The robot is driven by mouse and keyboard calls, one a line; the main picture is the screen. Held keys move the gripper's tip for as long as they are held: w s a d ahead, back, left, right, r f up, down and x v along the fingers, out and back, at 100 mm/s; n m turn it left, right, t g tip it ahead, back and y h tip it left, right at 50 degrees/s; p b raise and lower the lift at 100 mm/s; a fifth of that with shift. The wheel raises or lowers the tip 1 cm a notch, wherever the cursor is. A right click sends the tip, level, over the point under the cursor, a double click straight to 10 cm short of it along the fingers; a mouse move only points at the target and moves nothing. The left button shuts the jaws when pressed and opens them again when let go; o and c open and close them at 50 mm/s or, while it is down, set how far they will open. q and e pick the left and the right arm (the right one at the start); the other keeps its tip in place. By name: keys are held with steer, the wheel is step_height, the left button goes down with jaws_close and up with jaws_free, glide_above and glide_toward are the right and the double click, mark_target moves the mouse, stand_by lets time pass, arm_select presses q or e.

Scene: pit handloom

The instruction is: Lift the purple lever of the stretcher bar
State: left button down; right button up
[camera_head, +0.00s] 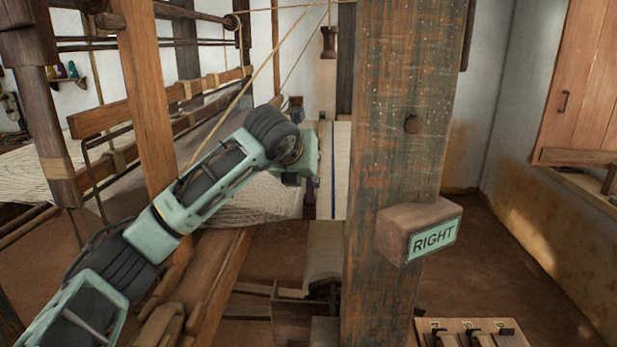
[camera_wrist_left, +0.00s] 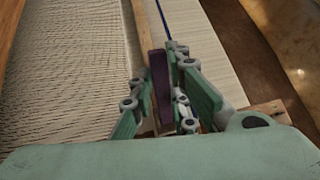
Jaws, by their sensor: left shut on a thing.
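The purple lever (camera_wrist_left: 159,82) stands upright in the left wrist view, as a dark purple bar between the two finger pads of my left gripper (camera_wrist_left: 162,88). The gripper is shut on it. In the head view my left arm reaches in from the left, and its gripper (camera_head: 308,160) is at the white cloth, left of the big post. Only a small purple patch shows below the gripper there. The stretcher bar is mostly hidden by my gripper, so I cannot tell how it lies. My right gripper is not in view.
A thick worn post (camera_head: 385,120) with a block signed RIGHT (camera_head: 433,235) stands close to the right of my gripper. Loom beams (camera_head: 150,100) and pale warp threads (camera_head: 240,197) lie to the left.

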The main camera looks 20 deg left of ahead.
arm_select(q)
steer(key=shift+r, duration=0.15)
steer(key=c, duration=1.7)
jaws_free()
steer(key=v, duration=1.2)
